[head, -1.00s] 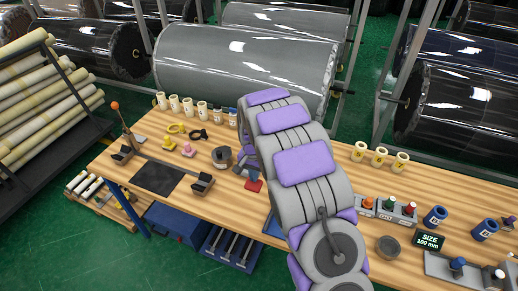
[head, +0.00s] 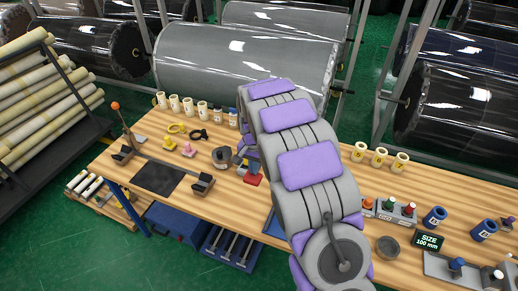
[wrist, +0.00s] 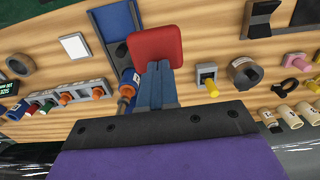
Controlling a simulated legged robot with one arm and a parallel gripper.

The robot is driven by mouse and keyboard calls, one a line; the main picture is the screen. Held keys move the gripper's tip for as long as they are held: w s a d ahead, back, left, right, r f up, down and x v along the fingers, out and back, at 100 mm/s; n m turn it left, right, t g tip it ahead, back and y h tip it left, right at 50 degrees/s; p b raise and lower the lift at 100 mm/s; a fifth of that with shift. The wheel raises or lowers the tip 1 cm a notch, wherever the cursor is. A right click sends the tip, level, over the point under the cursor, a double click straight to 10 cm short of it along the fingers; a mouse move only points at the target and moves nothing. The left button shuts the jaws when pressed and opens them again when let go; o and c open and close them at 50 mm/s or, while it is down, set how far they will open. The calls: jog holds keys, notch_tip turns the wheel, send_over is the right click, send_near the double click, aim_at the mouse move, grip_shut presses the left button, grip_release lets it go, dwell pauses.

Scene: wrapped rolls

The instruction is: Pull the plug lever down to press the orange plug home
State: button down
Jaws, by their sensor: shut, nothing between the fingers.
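A lever with an orange ball knob (head: 115,106) stands tilted at the left end of the bench in the head view. My gripper (wrist: 158,70) points down over the middle bench, well right of this lever; its blue fingers are shut. A red square plate (wrist: 155,45) shows at the fingertips and also in the head view (head: 253,179); I cannot tell whether it is fixed to them. A blue cylinder (wrist: 129,80) with an orange band lies left of the fingers in the wrist view. I cannot tell whether that band is the orange plug. My arm hides part of the bench.
The wooden bench (head: 225,203) carries a black mat (head: 158,178), a grey ring (head: 222,157), several cream tubes and a box with coloured buttons (head: 397,211). A blue plate (wrist: 112,24) lies left of the red one in the wrist view.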

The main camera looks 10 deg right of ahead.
notch_tip(320, 180, up, 15)
jog(key=p, duration=0.3)
dwell(1.3)
dwell(0.3)
jog(key=s+f+n+b, duration=0.2)
jog(key=s+f+b, duration=0.3)
jog(key=s, duration=0.9)
jog(key=s+f+n+g+b, duration=0.1)
jog(key=s+f+b, duration=0.4)
jog(key=s, duration=0.9)
jog(key=s+f+n+b, duration=0.4)
jog(key=s+b, duration=0.3)
jog(key=s, duration=0.7)
jog(key=shift+f+g+b, duration=0.3)
jog(key=shift+f+g, duration=0.1)
jog(key=shift+d, duration=0.2)
